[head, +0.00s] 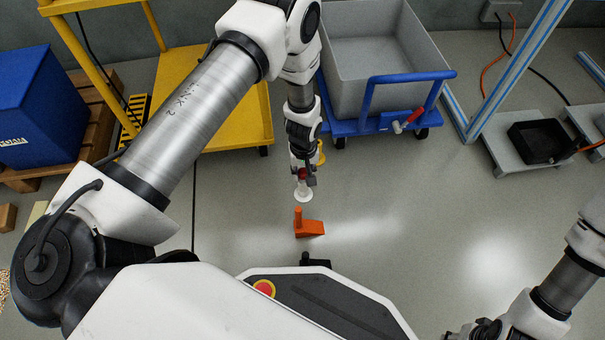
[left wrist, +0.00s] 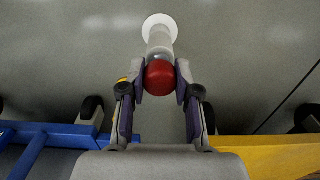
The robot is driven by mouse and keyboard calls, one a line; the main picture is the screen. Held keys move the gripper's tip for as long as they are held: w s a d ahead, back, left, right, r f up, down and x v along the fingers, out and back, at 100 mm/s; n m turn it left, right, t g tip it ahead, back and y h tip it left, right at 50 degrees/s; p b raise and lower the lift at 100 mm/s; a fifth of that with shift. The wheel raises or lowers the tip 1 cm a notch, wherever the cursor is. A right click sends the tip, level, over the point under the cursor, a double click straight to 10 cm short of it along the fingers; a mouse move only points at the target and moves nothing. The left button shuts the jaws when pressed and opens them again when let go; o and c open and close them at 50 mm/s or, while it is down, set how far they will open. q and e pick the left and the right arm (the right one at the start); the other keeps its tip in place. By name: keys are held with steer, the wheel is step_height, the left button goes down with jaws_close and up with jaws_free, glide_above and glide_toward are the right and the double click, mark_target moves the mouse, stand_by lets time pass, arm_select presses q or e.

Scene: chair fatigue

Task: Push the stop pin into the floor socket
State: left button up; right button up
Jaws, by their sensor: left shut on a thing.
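The stop pin has a red ball knob (left wrist: 159,77) and a grey shaft (left wrist: 160,48). My left gripper (left wrist: 160,84) is shut on the pin just at the knob, with a finger on each side. In the head view this gripper (head: 304,174) points down near the floor, and a little red shows between its fingers. A white round plate (head: 303,195), which looks like the floor socket, lies below it; it also shows in the left wrist view (left wrist: 160,24). The shaft lines up with the plate; I cannot tell how deep its tip sits. My right gripper (head: 478,330) is partly cut off.
An orange wedge (head: 312,228) with a peg lies on the floor nearer my base. A blue cart (head: 370,124) with a grey bin (head: 385,60) stands behind right, a yellow cart (head: 235,115) behind left. Open floor (head: 430,210) lies to the right.

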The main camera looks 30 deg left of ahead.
arm_select(q)
steer(key=shift+r+p, duration=2.25)
steer(key=shift+r, duration=0.35)
step_height(320, 180, up, 4)
steer(key=p, duration=0.4)
steer(key=shift+r, duration=0.1)
